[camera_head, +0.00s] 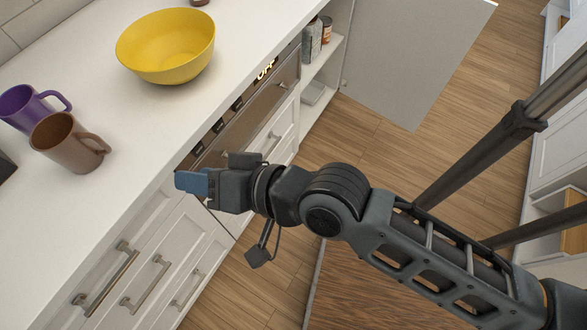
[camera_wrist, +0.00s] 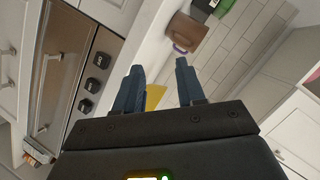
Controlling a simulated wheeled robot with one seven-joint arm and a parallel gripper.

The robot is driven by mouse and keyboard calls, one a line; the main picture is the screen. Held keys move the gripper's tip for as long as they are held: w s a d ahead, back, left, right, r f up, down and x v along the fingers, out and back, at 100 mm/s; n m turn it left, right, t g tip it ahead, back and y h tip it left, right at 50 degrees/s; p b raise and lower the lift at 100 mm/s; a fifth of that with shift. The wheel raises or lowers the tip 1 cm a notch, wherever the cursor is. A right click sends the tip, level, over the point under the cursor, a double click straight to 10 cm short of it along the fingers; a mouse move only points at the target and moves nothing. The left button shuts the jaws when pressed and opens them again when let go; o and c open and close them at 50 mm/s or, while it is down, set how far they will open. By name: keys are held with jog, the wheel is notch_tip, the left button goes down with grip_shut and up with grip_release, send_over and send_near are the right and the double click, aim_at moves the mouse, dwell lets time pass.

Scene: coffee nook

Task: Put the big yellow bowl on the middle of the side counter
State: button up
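The big yellow bowl (camera_head: 166,47) stands upright on the white counter (camera_head: 122,123) in the head view, near its front edge. In the wrist view only a small yellow patch of the bowl (camera_wrist: 154,97) shows between the fingers. My gripper (camera_head: 182,183) is at the counter's front edge, below and apart from the bowl in the head view. In the wrist view my gripper (camera_wrist: 159,78) has its two blue fingers apart with nothing held between them. I cannot tell which surface is the side counter.
A purple mug (camera_head: 28,107) and a brown mug (camera_head: 68,143) stand left of the bowl. An oven (camera_head: 245,110) with knobs is set under the counter. A cabinet door (camera_head: 405,55) stands open at the upper right.

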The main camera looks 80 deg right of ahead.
jog(key=s+d+r+n, duration=0.1)
jog(key=s+r+n, duration=0.1)
jog(key=s+n, duration=0.3)
jog(key=s+d+r+n+t, duration=0.1)
jog(key=s+n, duration=0.5)
jog(key=s, duration=0.8)
jog(key=shift+d+r+y, duration=0.4)
jog(key=shift+d, duration=0.05)
